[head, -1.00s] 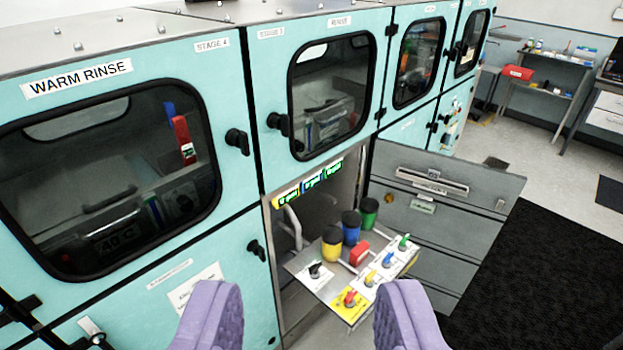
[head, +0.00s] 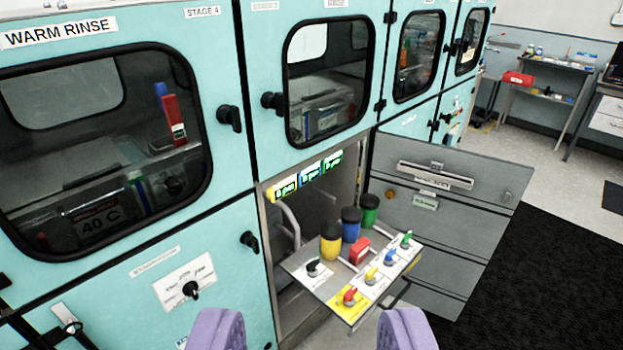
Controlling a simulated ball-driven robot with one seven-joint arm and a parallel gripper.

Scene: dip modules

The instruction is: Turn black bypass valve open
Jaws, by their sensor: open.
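A black valve handle (head: 314,268) sits on a white label at the left of the pulled-out metal panel (head: 333,291), under the open lower bay. My gripper (head: 312,335) shows as two purple fingers at the bottom edge, wide apart and empty. It is nearer to me than the panel and apart from the valve. Along the panel's right side are a red valve (head: 350,296) on a yellow label, a yellow valve (head: 371,274), a blue valve (head: 390,257) and a green valve (head: 406,240).
Yellow (head: 331,246), blue (head: 351,226) and green (head: 369,211) black-capped bottles and a red block (head: 360,251) stand on the panel behind the valves. A grey open door (head: 450,215) stands right of it. Teal cabinet doors (head: 130,285) rise on the left. A black mat (head: 540,270) covers floor at right.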

